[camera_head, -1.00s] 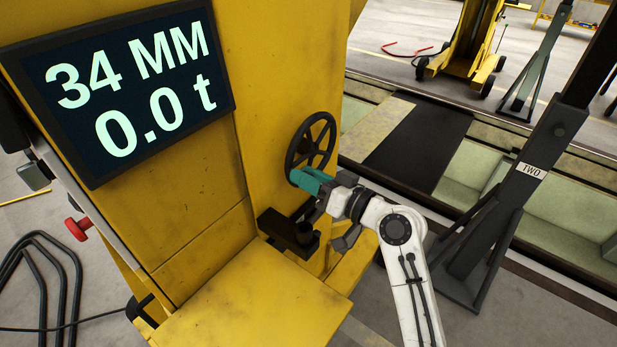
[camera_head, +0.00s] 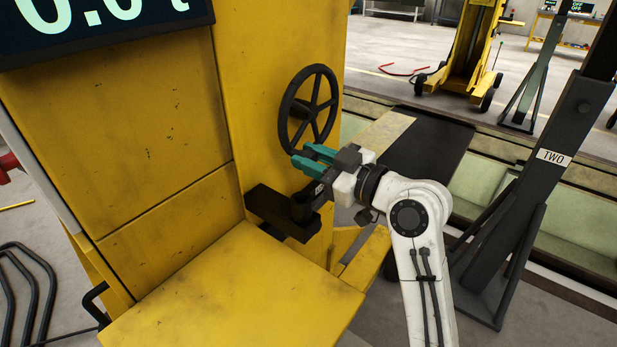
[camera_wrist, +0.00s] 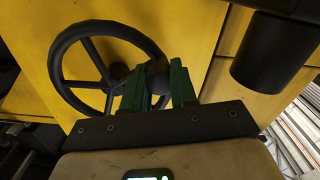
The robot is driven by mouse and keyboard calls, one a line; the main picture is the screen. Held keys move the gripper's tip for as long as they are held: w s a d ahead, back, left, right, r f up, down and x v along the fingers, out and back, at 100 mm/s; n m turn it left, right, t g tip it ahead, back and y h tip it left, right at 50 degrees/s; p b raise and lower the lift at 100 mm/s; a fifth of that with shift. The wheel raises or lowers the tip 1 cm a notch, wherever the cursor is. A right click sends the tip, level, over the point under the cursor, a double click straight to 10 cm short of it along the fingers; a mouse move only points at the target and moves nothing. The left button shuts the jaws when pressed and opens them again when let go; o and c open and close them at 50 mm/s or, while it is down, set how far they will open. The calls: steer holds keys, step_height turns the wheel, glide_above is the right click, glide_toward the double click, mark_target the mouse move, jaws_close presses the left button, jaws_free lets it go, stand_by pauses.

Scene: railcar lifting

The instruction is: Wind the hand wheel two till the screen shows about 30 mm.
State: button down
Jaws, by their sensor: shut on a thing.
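The hand wheel (camera_head: 312,108) is a black spoked wheel on the side of the yellow lifting jack, and it also shows in the wrist view (camera_wrist: 107,86). My gripper (camera_head: 308,158) is at the wheel's lower edge, with its two green fingers (camera_wrist: 158,85) shut on the wheel's dark handle (camera_wrist: 157,70). The fingers partly hide the handle. The screen (camera_head: 100,22) is cut off by the top edge of the head view. Only the lower part of "0.0 t" shows, and the millimetre line is out of sight.
A dark stand labelled TWO (camera_head: 553,158) is to the right. A yellow ledge (camera_head: 235,295) lies in front. Another yellow jack (camera_head: 472,45) stands farther back.

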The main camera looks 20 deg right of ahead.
steer(key=shift+w+d+f+n+b, duration=0.5)
steer(key=shift+n+b, duration=0.75)
steer(key=shift+b, duration=0.8)
steer(key=shift+w+d+f+n+b, duration=0.4)
steer(key=shift+d+n+b, duration=0.3)
steer(key=shift+n+b, duration=0.95)
steer(key=shift+w+d+f+n+b, duration=0.35)
steer(key=shift+d+f+n+b, duration=0.4)
steer(key=shift+b, duration=1.65)
steer(key=shift+a+r+n, duration=0.15)
steer(key=shift+r+n, duration=0.1)
steer(key=c, duration=0.9)
jaws_free()
steer(key=shift+f, duration=0.1)
steer(key=p+v, duration=0.1)
steer(key=v, duration=0.9)
steer(key=shift+s+d, duration=0.25)
steer(key=shift+s, duration=0.05)
